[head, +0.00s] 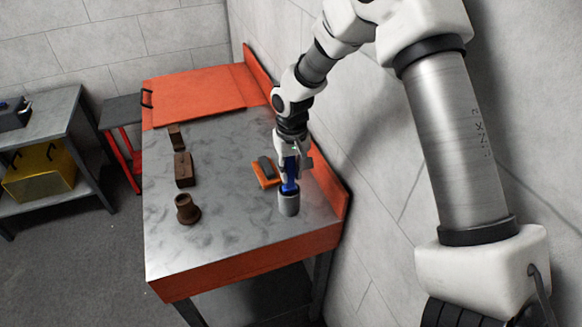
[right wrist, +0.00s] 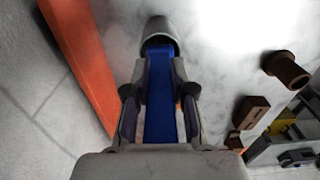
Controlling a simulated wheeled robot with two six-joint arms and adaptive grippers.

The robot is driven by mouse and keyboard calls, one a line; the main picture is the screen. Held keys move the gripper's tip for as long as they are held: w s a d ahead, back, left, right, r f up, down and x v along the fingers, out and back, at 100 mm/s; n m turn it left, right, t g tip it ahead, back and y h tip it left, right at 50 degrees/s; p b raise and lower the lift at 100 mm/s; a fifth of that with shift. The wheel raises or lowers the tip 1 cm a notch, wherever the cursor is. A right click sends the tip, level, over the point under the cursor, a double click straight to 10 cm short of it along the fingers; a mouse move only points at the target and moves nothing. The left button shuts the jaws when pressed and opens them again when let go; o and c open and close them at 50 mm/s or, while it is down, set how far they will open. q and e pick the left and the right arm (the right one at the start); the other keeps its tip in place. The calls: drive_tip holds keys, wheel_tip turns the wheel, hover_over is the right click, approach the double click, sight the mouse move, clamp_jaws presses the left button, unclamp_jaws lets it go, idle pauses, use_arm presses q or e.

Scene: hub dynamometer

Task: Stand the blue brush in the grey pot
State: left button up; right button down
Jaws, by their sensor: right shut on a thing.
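The blue brush (head: 290,176) is upright, its lower end at the mouth of the grey pot (head: 289,203) on the metal table. My right gripper (head: 291,160) is above the pot, shut on the blue brush. In the right wrist view the brush (right wrist: 163,100) runs between the fingers of my right gripper (right wrist: 159,95) to the opening of the grey pot (right wrist: 160,32). Its far end is hidden by the pot's rim, so how deep it sits cannot be told. My left gripper is not in view.
An orange and dark block (head: 264,172) lies just left of the pot. Brown parts (head: 187,209) stand along the table's left side. The orange raised edge (head: 325,185) and the wall are close on the right. The table's middle (head: 225,215) is clear.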

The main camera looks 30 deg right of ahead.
drive_tip(key=shift+w+f, duration=0.1)
drive_tip(key=shift+w, duration=0.05)
drive_tip(key=c, duration=0.9)
unclamp_jaws()
wheel_tip(320, 180, up, 12)
idle(0.4)
